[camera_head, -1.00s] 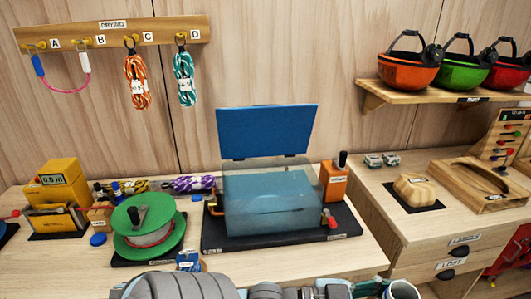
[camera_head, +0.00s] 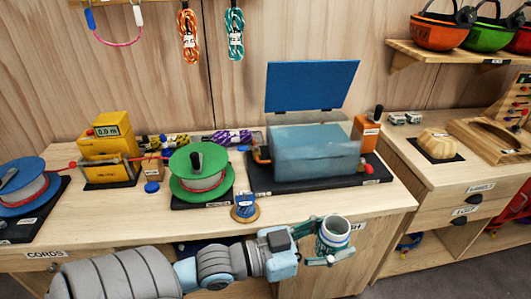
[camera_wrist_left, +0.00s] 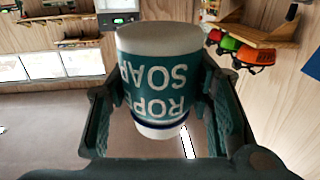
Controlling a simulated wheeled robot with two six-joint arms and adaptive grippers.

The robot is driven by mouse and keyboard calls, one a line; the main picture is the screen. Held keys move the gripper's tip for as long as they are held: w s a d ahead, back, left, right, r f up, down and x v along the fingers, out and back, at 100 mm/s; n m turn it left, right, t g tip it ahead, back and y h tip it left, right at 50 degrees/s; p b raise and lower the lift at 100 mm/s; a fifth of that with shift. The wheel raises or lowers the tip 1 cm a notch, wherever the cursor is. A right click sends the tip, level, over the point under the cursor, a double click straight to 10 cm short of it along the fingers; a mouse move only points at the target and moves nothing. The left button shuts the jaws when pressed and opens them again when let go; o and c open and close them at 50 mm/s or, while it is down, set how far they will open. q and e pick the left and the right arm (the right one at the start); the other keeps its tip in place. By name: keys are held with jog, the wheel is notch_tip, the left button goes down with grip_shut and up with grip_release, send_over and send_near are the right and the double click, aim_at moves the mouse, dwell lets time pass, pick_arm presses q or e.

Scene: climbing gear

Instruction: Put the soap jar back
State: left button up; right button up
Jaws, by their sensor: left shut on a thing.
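The soap jar (camera_head: 335,234) is a white jar with a teal band, held in front of the worktop's right front part in the head view. My left gripper (camera_head: 330,244) is shut on its sides. In the left wrist view, the jar (camera_wrist_left: 158,78) stands between the two dark green fingers (camera_wrist_left: 165,112), and its "ROPE SOAP" label reads upside down. The jar's top looks open in the head view. My right gripper is not in view.
The worktop (camera_head: 330,203) holds a blue labelled item on a round wooden base (camera_head: 245,208), a green reel (camera_head: 200,172), a clear blue-lidded tank (camera_head: 315,150) and a yellow meter (camera_head: 108,140). Bare wood lies along the front edge, right of the round base.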

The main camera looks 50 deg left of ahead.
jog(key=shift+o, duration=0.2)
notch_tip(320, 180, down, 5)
jog(key=b, duration=0.3)
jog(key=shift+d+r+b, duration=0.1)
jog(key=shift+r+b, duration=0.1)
jog(key=shift+b, duration=0.15)
pick_arm(q)
jog(key=w+a+f+n+t+y+b, duration=0.25)
jog(key=w+a+f+y+b, duration=0.35)
jog(key=w+a, duration=0.45)
jog(key=w+a+r+n+g+y+b, duration=0.1)
jog(key=w+a+r+n+y+b, duration=0.2)
jog(key=a, duration=0.4)
jog(key=w+a+n+y+b, duration=0.4)
jog(key=w+a+y+b, duration=0.1)
jog(key=a, duration=0.2)
jog(key=f+b, duration=0.2)
jog(key=f, duration=0.4)
jog(key=f+b, duration=0.2)
jog(key=f, duration=0.4)
jog(key=f+b, duration=0.2)
jog(key=f, duration=0.4)
jog(key=shift+w+d+f, duration=0.25)
jog(key=shift+f, duration=0.35)
jog(key=o, duration=1.3)
jog(key=shift+c, duration=0.2)
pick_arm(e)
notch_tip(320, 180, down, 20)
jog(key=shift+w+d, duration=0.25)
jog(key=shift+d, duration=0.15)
